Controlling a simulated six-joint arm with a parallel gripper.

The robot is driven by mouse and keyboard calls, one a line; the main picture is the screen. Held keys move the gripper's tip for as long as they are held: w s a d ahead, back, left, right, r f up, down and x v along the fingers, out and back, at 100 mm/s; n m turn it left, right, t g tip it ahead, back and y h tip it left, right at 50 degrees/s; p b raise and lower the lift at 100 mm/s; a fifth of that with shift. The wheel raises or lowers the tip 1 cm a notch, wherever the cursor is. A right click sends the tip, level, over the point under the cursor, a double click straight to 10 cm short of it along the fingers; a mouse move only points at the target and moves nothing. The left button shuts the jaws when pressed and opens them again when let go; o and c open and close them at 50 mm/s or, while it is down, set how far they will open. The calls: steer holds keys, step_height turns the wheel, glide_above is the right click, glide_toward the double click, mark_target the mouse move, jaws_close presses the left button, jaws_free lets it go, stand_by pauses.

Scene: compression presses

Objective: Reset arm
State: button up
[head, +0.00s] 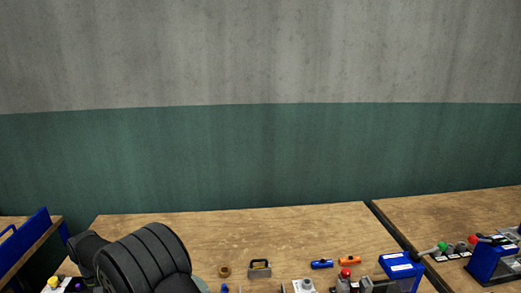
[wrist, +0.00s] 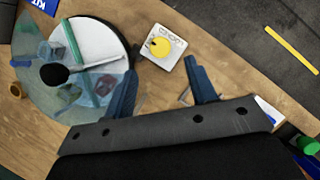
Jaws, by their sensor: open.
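My gripper (wrist: 162,74) shows in the wrist view with its two blue fingers spread apart and nothing between them. It is above the wooden table (wrist: 182,18). A white box with a yellow round button (wrist: 160,45) lies just beyond the fingertips. In the head view my dark arm fills the lower left, and my gripper is out of sight there.
A round white disc (wrist: 93,38) with a clear cover lies left of the fingers. A brown ring (head: 224,271), a grey block with a handle (head: 260,269), a blue cylinder (head: 322,264), an orange cylinder (head: 349,261) and a blue box (head: 401,269) are on the table. Its back is clear.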

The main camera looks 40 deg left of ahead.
steer(key=x, duration=0.7)
steer(key=shift+d+f, duration=0.1)
steer(key=shift+d, duration=0.05)
steer(key=v, duration=1.8)
steer(key=x, duration=1.8)
steer(key=m, duration=0.2)
steer(key=m+g, duration=0.1)
steer(key=m, duration=0.1)
steer(key=shift+w+m+g, duration=0.2)
steer(key=shift+m+g, duration=0.1)
steer(key=m, duration=0.2)
steer(key=m+g+y, duration=0.1)
steer(key=m, duration=0.1)
steer(key=shift+w+g, duration=0.1)
steer(key=shift+g, duration=0.2)
steer(key=m+g+y, duration=0.1)
steer(key=m, duration=0.3)
steer(key=shift+d+m, duration=0.15)
steer(key=shift+m, duration=0.15)
steer(key=m+y, duration=0.2)
steer(key=m, duration=0.1)
steer(key=shift+d+m, duration=0.1)
steer(key=shift+m, duration=0.3)
